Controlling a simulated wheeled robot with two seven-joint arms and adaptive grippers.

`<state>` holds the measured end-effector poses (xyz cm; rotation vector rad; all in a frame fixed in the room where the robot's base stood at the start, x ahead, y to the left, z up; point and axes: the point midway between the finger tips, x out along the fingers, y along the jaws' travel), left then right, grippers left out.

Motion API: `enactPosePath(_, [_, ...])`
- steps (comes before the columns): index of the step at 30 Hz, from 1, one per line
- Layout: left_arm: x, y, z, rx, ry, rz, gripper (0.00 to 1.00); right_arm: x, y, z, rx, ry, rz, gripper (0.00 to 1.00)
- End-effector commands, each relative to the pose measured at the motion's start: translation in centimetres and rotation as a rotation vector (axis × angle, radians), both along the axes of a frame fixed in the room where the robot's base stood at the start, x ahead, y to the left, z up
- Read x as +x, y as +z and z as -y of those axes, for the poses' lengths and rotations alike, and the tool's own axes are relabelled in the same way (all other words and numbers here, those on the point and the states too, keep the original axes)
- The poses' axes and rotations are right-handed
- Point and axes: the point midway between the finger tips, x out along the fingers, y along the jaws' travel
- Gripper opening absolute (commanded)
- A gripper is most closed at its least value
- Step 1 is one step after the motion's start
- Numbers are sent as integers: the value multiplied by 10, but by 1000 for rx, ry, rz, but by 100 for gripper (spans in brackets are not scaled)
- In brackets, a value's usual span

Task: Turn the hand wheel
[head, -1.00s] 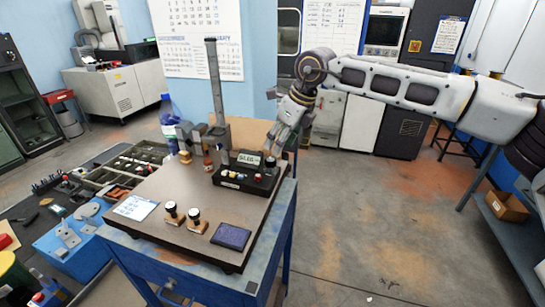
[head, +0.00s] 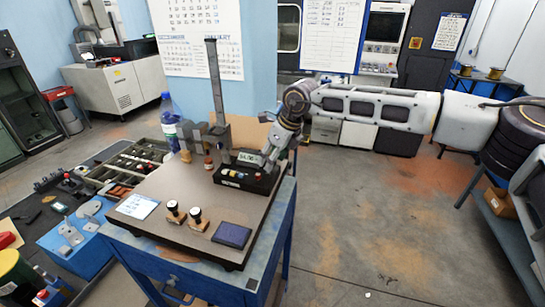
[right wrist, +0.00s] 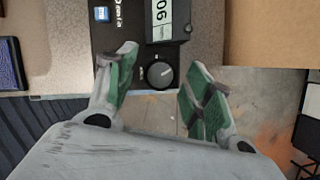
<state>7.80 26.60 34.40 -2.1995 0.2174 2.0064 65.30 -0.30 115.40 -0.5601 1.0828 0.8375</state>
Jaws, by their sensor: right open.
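A black box (head: 232,178) with a small display stands on the dark top of the blue bench, near its right edge. In the right wrist view its round black knob (right wrist: 160,74), with a white pointer line, is the only wheel-like part I see. My right gripper (head: 270,168) is over the right end of the box and hides the knob in the head view. In the right wrist view the open green-padded fingers (right wrist: 160,62) stand either side of the knob, apart from it. Contact with it does not show. My left gripper is not in view.
A tall metal column (head: 217,100) stands behind the box. Two stamps (head: 176,213), a dark blue pad (head: 231,235) and a white card (head: 137,206) lie on the front of the bench top. A blue bottle (head: 168,115) stands behind. Open floor lies to the right.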

Motion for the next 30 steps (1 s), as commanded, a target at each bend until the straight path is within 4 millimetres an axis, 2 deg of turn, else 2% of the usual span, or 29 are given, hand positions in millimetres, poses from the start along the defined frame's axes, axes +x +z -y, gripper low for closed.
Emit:
enactPosePath(1, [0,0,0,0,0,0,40,0,0,0,0,0,0,52])
enactPosePath(12, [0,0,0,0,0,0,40,0,0,0,0,0,0,7])
enactPosePath(23, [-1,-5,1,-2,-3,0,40,0,0,0,0,-18,2,7])
enactPosePath(30, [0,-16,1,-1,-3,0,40,0,-1,0,0,-69,1,7])
